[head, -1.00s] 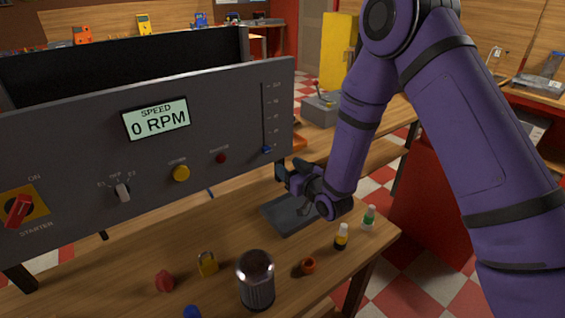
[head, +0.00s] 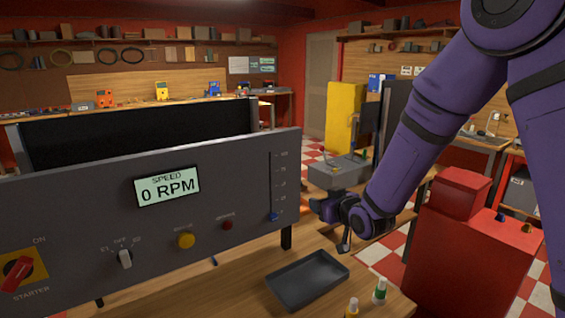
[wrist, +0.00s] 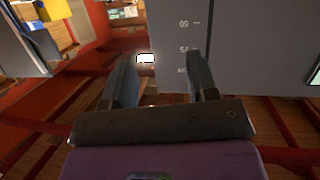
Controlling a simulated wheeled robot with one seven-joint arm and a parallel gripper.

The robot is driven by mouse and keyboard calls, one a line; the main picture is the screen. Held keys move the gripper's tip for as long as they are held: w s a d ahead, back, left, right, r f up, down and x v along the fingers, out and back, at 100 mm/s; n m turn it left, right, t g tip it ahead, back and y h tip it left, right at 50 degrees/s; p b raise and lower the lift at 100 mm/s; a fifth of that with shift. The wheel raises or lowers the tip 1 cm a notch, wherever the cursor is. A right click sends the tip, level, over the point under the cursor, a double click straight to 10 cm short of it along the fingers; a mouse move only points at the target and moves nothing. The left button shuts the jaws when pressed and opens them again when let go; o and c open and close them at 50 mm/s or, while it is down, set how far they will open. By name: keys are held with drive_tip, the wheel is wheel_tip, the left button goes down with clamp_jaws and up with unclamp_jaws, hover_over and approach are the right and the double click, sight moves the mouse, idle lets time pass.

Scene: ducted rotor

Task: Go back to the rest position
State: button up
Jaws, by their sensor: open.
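My gripper (head: 337,226) is at the right end of the grey control panel (head: 95,205), above the workbench and beyond the dark tray. In the wrist view its two dark fingers (wrist: 160,82) stand apart with nothing between them. The panel display reads 0 RPM. The blue slider knob (head: 273,216) is at the bottom of its scale. My purple arm covers part of the right side of the head view.
The dark tray (head: 307,281) lies empty on the workbench (head: 225,290). A green-labelled bottle (head: 380,291) and a yellow-labelled bottle (head: 351,307) stand at its right. A grey box (head: 338,172) with a lever is behind my gripper. A red cabinet (head: 460,245) stands at the right.

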drive_tip(key=s+d+r+m+g+h, duration=0.3)
drive_tip(key=s+d+r+h, duration=0.2)
drive_tip(key=s+d+r, duration=0.75)
drive_tip(key=s+d+r+m+g, duration=0.1)
drive_tip(key=s+d+r+g, duration=0.1)
drive_tip(key=s, duration=1)
drive_tip(key=s+d+r+m+g+h, duration=0.1)
drive_tip(key=s+d+r+g, duration=0.1)
drive_tip(key=s, duration=1)
drive_tip(key=shift+d+r+m+g, duration=0.4)
drive_tip(key=shift+d+g, duration=0.2)
drive_tip(key=shift+d, duration=0.65)
